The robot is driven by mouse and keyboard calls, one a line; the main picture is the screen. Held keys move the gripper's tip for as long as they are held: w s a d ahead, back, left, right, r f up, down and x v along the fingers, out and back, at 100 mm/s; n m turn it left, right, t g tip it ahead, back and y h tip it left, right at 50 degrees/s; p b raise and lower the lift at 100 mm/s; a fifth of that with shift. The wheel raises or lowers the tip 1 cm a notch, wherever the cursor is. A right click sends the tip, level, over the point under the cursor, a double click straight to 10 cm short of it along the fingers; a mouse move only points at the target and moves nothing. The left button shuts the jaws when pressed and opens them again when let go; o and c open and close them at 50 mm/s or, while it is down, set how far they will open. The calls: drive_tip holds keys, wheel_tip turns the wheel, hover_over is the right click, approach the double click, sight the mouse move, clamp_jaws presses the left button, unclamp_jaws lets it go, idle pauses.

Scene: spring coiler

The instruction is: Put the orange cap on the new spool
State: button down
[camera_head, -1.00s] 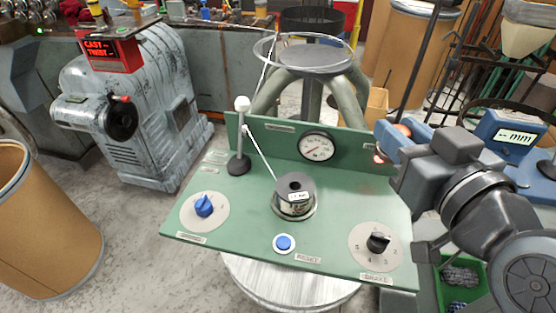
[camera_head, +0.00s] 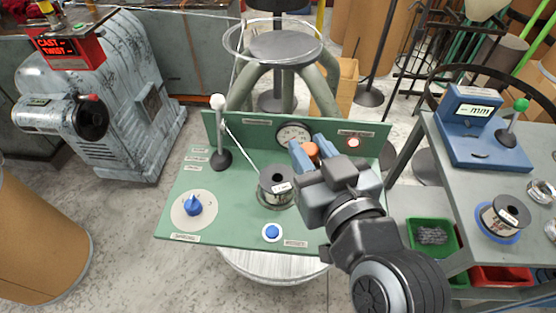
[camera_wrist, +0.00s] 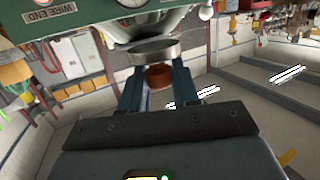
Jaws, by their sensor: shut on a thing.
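My gripper (camera_head: 311,150) is shut on the orange cap (camera_head: 312,150) and holds it above the green panel (camera_head: 235,222), in front of the gauge. In the wrist view the cap (camera_wrist: 158,76) sits between the two blue fingers. A dark spool (camera_head: 276,183) with a white label stands on the panel, just left of my gripper, with a white wire running up to a post. The cap is apart from this spool. Another labelled spool (camera_head: 502,217) stands on a blue round base on the right-hand table. The frames do not say which spool is new.
A white-knobbed post (camera_head: 220,135) rises left of the panel spool. A blue knob (camera_head: 194,205) and blue button (camera_head: 272,232) are in front. A blue mm gauge (camera_head: 483,130) stands right.

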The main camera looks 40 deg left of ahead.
drive_tip(key=a+f, duration=0.4)
drive_tip(key=f, duration=0.1)
drive_tip(key=a+f+p, duration=0.1)
drive_tip(key=a+f, duration=0.1)
drive_tip(key=shift+f, duration=0.25)
drive_tip(key=shift+f+b, duration=0.4)
drive_tip(key=shift+f, duration=0.2)
drive_tip(key=c, duration=0.8)
unclamp_jaws()
drive_tip(key=shift+f, duration=0.15)
